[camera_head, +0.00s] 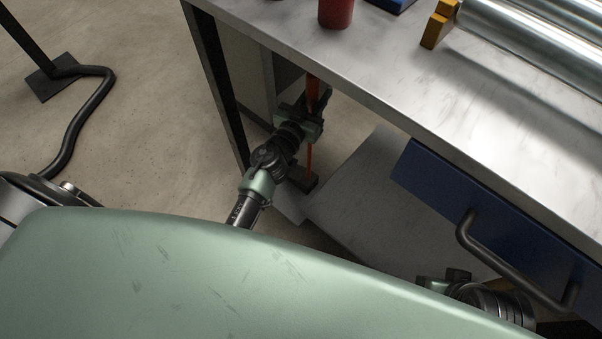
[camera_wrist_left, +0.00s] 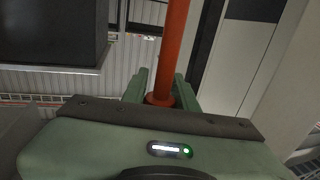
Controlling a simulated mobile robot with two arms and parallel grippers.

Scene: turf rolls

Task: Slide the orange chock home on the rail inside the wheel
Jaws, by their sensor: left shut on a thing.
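An upright orange-red bar (camera_wrist_left: 176,45) with a collar near its lower end stands between the green fingers of my left gripper (camera_wrist_left: 160,92) in the left wrist view. In the head view my left gripper (camera_head: 314,112) is below the table's edge, shut on this bar, which shows above it and as a thin orange strip (camera_head: 309,160) below. The bar's ends are partly hidden. My right gripper (camera_head: 445,281) shows only in part at the lower right, under the drawer, and its fingers are unclear. I cannot make out a wheel, a rail or a separate chock.
A marble-topped table (camera_head: 380,75) carries a red cylinder (camera_head: 336,12), an ochre block (camera_head: 440,24) and shiny metal rollers (camera_head: 530,35). A blue drawer (camera_head: 440,185) with a dark handle (camera_head: 500,258) is under it. A black hose (camera_head: 82,118) lies on the floor at left.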

